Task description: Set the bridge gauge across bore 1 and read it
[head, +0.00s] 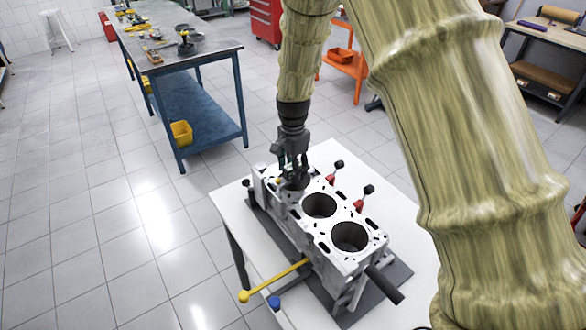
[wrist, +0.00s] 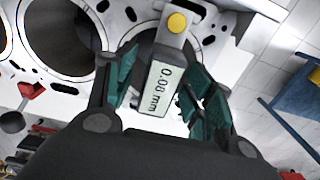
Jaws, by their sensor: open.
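The engine block (head: 312,226) lies on a white table, bores facing up. The bridge gauge (wrist: 165,62), a pale bar with a yellow button and a screen reading 0.08 mm, lies over the far-end bore (wrist: 146,47) in the wrist view. The gauge partly hides that bore, and no bore number is legible. My gripper (wrist: 165,88) is open, its green-padded fingers either side of the gauge with gaps showing. In the head view my gripper (head: 292,165) is low over the block's far end and hides most of the gauge.
Two open bores (head: 319,206) show nearer the camera. Red clamps with black knobs (head: 362,196) stand along the block's right side. A yellow-handled bar (head: 275,280) and a blue cap (head: 273,302) are at the near left. A blue workbench (head: 185,45) stands behind, with clear floor between.

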